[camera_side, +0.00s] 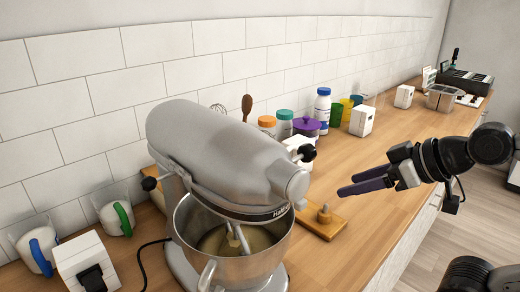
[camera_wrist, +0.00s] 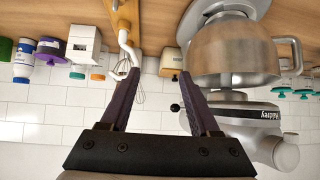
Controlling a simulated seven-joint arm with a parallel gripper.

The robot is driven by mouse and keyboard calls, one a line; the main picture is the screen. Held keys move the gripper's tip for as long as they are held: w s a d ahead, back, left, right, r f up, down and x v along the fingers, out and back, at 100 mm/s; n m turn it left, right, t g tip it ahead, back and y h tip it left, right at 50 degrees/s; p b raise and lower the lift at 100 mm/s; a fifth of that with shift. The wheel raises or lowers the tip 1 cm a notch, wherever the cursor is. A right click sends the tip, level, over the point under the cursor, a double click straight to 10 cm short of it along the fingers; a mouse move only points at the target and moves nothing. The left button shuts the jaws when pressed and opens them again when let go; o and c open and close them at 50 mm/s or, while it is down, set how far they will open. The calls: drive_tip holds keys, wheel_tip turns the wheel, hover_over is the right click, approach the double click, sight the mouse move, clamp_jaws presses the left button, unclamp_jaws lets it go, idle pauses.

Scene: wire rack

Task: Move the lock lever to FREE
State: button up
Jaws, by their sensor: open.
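The grey stand mixer (camera_side: 215,150) stands on the counter with its head lowered over a steel bowl (camera_side: 205,235). A black-knobbed lever (camera_side: 150,184) sticks out at its left side, and another black knob (camera_side: 308,154) shows by the head's right side. I cannot tell which is the lock lever, and no FREE mark is readable. In the wrist view the mixer (camera_wrist: 262,110) is upside down at the right, with a black knob (camera_wrist: 175,107) beyond my fingers. My gripper (camera_side: 348,183) is open and empty, right of the mixer head and apart from it; its purple fingers also show in the wrist view (camera_wrist: 157,75).
A small wooden board (camera_side: 320,226) with a peg lies right of the bowl. Jars, a purple-lidded pot (camera_side: 306,126) and white boxes (camera_side: 361,120) line the tiled wall. Mugs (camera_side: 115,215) and a cable (camera_side: 140,265) are at the left. Counter space beyond the board is clear.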

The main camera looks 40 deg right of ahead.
drive_tip(key=w+a+r+m+t, duration=0.1)
drive_tip(key=w+a+r+t, duration=0.1)
drive_tip(key=w+r+t, duration=0.55)
drive_tip(key=a+f, duration=0.5)
drive_tip(key=shift+h, duration=0.4)
drive_tip(key=w, duration=1.3)
drive_tip(key=shift+a+r, duration=0.1)
drive_tip(key=shift+r, duration=0.1)
clamp_jaws()
idle(0.6)
